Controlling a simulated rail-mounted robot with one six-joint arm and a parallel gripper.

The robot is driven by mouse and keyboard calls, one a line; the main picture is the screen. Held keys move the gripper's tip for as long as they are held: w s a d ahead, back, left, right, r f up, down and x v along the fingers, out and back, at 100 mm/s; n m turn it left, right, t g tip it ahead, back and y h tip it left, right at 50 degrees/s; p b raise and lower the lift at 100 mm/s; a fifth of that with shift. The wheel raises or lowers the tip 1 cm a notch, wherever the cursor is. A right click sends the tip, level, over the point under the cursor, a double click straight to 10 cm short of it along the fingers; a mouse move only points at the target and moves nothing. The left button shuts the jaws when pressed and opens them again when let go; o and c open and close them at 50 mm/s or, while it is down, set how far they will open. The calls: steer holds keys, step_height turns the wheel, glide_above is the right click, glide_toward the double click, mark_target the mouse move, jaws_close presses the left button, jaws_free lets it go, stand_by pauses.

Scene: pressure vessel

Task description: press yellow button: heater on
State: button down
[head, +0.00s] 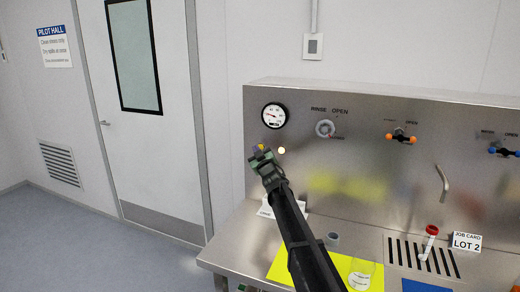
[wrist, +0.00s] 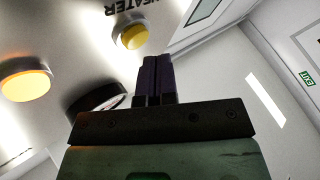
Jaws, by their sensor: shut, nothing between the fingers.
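The yellow button (wrist: 133,35) is a round domed cap in a pale collar on the steel panel. It stands under an upside-down HEATER label (wrist: 135,8) in the wrist view. In the head view only a bit of yellow (head: 261,147) shows at the tip of my gripper (head: 258,155), which hides the rest. My gripper is shut and empty. In the wrist view its dark fingertips (wrist: 153,59) lie just below and right of the button in the picture. I cannot tell whether they touch it.
A glowing lamp (head: 281,150) sits right of my gripper; it also shows in the wrist view (wrist: 27,82). A dial gauge (head: 274,115) is above. A yellow mat (head: 285,265), a glass beaker (head: 361,274) and a red-capped tube (head: 430,240) are on the bench.

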steer(key=s, duration=0.1)
steer(key=s+a, duration=0.1)
steer(key=s, duration=0.2)
steer(key=shift+s+a, duration=0.25)
steer(key=shift+s, duration=0.15)
stand_by(0.4)
